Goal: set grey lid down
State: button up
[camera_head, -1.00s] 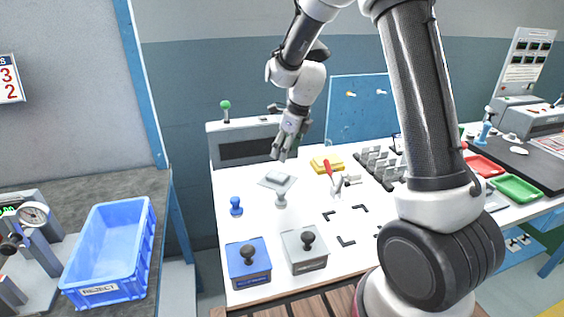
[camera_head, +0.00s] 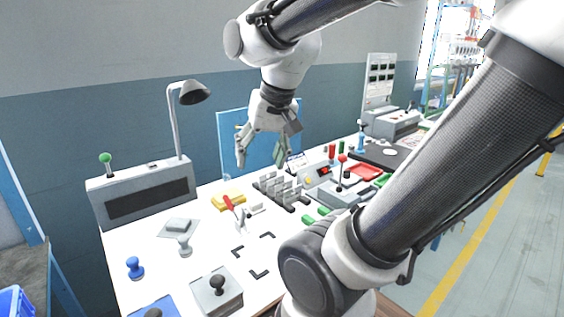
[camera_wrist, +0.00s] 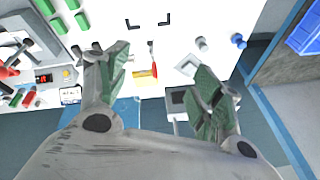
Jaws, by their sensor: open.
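A grey box (camera_head: 226,302) with a black knob (camera_head: 217,282) on its grey top stands at the front left of the white bench. The top sits on the box; I cannot tell a seam. A pale grey square plate with a raised middle (camera_head: 180,225) lies farther back; it also shows in the wrist view (camera_wrist: 186,66). I cannot tell for sure which of these is the grey lid. My gripper (camera_head: 262,153) is open and empty, raised above the back of the bench. In the wrist view its green-padded fingers (camera_wrist: 163,66) are spread wide.
A blue box (camera_head: 150,312), a blue knobbed piece (camera_head: 135,267) and a grey post (camera_head: 185,248) stand nearby. A yellow block (camera_head: 228,200), a red-handled tool (camera_head: 236,211) and a grey rack (camera_head: 280,188) fill the middle. Black corner marks (camera_head: 254,255) frame a bare patch.

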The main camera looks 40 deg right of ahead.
jog(key=s+n, duration=0.1)
jog(key=s+d+n, duration=0.1)
jog(key=s+n, duration=0.2)
jog(key=s, duration=0.1)
jog(key=shift+s+d+f+h, duration=0.15)
jog(key=shift+s+d+h, duration=0.1)
jog(key=shift+h, duration=0.05)
dwell(0.9)
